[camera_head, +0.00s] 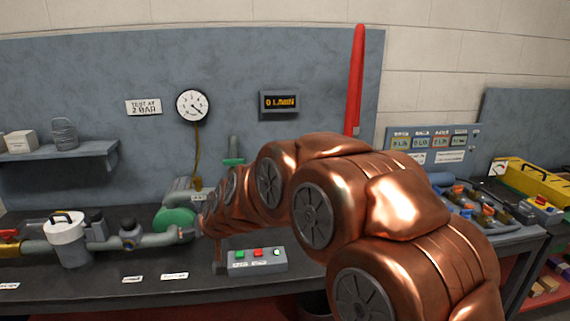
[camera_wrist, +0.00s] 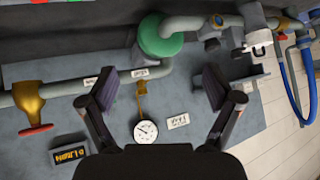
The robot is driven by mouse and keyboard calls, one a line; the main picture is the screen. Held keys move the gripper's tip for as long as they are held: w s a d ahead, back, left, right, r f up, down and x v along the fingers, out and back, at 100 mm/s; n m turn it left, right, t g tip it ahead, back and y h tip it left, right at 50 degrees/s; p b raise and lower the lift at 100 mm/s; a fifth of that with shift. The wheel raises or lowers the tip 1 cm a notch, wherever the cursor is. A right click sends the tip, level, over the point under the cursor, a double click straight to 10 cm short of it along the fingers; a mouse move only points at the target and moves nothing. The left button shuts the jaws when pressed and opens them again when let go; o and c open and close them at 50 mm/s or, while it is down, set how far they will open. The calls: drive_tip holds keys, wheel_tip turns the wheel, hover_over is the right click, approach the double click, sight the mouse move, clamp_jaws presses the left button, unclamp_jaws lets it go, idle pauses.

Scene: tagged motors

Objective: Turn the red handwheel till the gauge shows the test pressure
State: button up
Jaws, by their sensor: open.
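The red handwheel (camera_wrist: 35,128) sits on a brass valve (camera_wrist: 28,98) at the left of the wrist view. In the head view my arm seems to hide it. The round white gauge (camera_head: 193,105) hangs on the blue-grey back panel; it also shows in the wrist view (camera_wrist: 146,130). Its needle is too small to read surely. A sign (camera_head: 143,107) beside it reads "TEST AT 2 BAR". My gripper (camera_wrist: 160,90) is open and empty, its fingers wide apart. In the wrist view the handwheel lies well left of the fingers, apart from them.
A grey pipe run with a green pump (camera_head: 175,221) crosses the bench. A button box (camera_head: 258,261) stands near the bench front. A flow display (camera_head: 279,101) hangs on the panel. A shelf (camera_head: 60,154) juts out at left. A red post (camera_head: 355,80) stands at the panel's right.

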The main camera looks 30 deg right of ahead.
drive_tip(key=w+d+r+m+t+h, duration=0.3)
drive_tip(key=w+d+t+h, duration=0.15)
drive_tip(key=w+d, duration=0.8)
drive_tip(key=shift+w+d+m+g+h+p, duration=0.45)
drive_tip(key=shift+w+d+m+h, duration=1)
drive_tip(key=shift+d, duration=2.45)
drive_tip(key=shift+w+d+m+g+h+p, duration=0.55)
drive_tip(key=shift+d+h, duration=1.55)
drive_tip(key=shift+d, duration=1.85)
drive_tip(key=shift+w+d+m+g+h+p, duration=0.3)
drive_tip(key=shift+w+d+m+h, duration=0.9)
drive_tip(key=shift+d, duration=2.7)
drive_tip(key=shift+n+h, duration=0.4)
drive_tip(key=shift+h, duration=0.2)
drive_tip(key=c, duration=0.9)
